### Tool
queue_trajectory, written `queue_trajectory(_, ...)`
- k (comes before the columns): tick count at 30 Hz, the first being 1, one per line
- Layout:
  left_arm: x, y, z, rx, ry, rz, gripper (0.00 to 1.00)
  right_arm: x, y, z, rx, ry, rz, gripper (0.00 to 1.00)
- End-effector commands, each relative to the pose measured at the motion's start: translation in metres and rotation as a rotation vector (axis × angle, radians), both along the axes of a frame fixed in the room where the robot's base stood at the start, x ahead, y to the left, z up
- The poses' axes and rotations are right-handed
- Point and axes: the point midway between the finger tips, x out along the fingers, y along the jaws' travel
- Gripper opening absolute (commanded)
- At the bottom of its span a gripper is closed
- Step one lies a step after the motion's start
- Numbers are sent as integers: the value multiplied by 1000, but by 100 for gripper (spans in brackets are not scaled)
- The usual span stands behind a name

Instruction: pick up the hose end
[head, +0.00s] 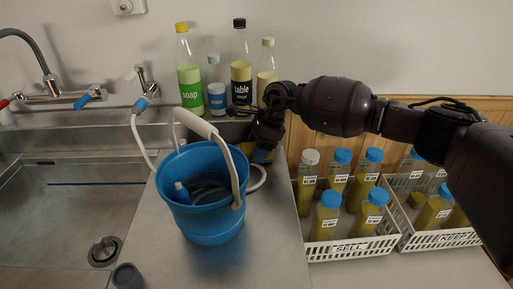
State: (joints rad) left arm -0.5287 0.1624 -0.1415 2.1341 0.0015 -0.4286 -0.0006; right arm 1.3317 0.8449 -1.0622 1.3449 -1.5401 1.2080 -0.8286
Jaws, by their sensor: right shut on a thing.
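A white hose (138,137) hangs from the blue connector (140,104) on the wall tap and passes behind the blue bucket (212,222). A pale curved stretch of it shows at the bucket's right side, leading up toward my right gripper (262,150). My right gripper is low behind the bucket's right rim, shut on the hose end. The fingers and the end itself are mostly hidden by the gripper, and a blue and yellow patch shows just below it. My left gripper is not in view.
Bottles, including soap (190,85) and table (241,72), stand behind the counter. White crates SELL (349,249) and KEEP (455,238) hold capped jars at right. A sink (60,205) lies left; a grey cup (127,276) stands in front.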

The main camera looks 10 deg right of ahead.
Motion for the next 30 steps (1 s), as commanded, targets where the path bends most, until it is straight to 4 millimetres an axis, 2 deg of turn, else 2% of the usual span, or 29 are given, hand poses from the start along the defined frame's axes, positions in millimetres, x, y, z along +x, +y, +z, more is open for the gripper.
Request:
queue_trajectory(4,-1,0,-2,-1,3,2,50,0,0,-5,0,1,-1,35)
queue_trajectory(5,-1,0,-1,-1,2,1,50,0,0,-4,0,1,-1,62)
queue_trajectory(9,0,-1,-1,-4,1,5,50,0,0,-4,0,1,-1,83)
queue_trajectory(20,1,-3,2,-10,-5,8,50,0,0,2,0,-1,0,83)
queue_trajectory(23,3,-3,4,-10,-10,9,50,0,-5,12,1,-2,-2,83)
queue_trajectory(30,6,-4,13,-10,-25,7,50,-1,-21,56,1,-5,-2,83)
